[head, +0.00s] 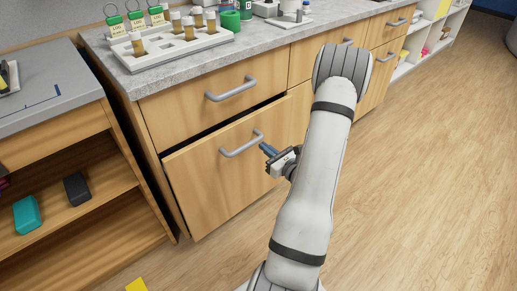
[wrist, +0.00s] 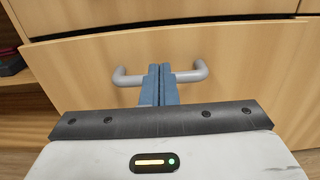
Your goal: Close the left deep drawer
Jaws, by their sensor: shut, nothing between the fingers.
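The left deep drawer (head: 218,172) is the lower wooden front in the left of the counter in the head view. It stands partly open, with a dark gap along its top edge. It has a grey bar handle (head: 242,144). My gripper (head: 264,148) is at the right end of this handle, fingers shut. In the wrist view the drawer front (wrist: 85,62) fills most of the picture. There the blue fingers (wrist: 160,72) are together in front of the middle of the handle (wrist: 190,75) and hide part of it. I cannot tell whether they touch it.
A shallow drawer (head: 200,105) above is shut. The grey countertop (head: 265,40) holds a white tube rack (head: 170,48) and bottles. An open wooden shelf (head: 90,205) stands at the left with a teal object (head: 27,214). The wood floor (head: 410,200) at the right is clear.

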